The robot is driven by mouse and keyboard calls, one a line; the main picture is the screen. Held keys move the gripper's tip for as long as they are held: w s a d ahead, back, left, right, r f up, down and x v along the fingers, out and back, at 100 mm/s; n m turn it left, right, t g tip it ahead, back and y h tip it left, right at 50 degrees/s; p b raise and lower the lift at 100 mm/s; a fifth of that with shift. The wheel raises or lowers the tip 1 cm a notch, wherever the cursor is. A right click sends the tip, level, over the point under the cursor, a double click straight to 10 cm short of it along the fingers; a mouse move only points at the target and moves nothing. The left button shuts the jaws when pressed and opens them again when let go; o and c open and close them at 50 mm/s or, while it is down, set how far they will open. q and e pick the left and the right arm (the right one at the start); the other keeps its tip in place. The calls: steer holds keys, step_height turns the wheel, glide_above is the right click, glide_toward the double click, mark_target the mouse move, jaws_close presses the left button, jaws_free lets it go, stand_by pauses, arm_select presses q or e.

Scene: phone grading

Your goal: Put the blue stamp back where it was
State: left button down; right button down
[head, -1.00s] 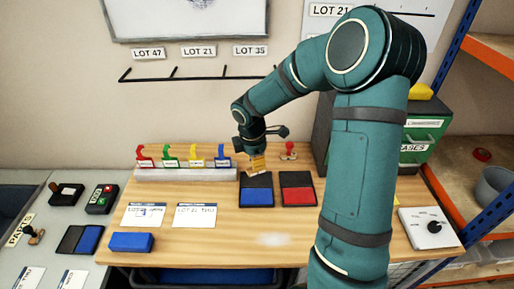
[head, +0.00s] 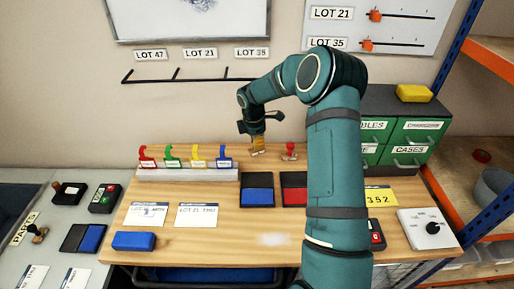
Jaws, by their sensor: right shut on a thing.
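My right gripper (head: 257,143) is at the back of the wooden table, shut on a small tan block that I take to be the blue stamp (head: 257,149). Its handle is hidden in the jaws, so I cannot see any blue on it. The stamp appears behind the open blue ink pad (head: 257,197); I cannot tell whether it touches the table. A red-handled stamp (head: 290,151) stands just to the right of it. The red ink pad (head: 294,195) lies beside the blue one, partly behind my arm. My left gripper is not in view.
A rack with red, green, yellow and blue pieces (head: 190,174) stands at the back left. Two cards (head: 196,215) and a blue block (head: 134,241) lie in front. Green drawers (head: 410,130) stand at the right. The table's front middle (head: 230,243) is clear.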

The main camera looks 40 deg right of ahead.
steer(key=f, duration=0.3)
steer(key=shift+w+d+f, duration=0.25)
steer(key=shift+w+f, duration=0.1)
steer(key=shift+s, duration=0.1)
steer(key=shift+f, duration=0.15)
steer(key=c, duration=0.9)
jaws_free()
steer(key=shift+o, duration=0.2)
steer(key=r, duration=0.4)
steer(key=a+r, duration=0.1)
steer(key=r, duration=0.7)
steer(key=shift+a+r+p, duration=0.2)
steer(key=shift+a+p, duration=0.05)
steer(key=shift+p, duration=0.05)
steer(key=shift+s+f, duration=0.1)
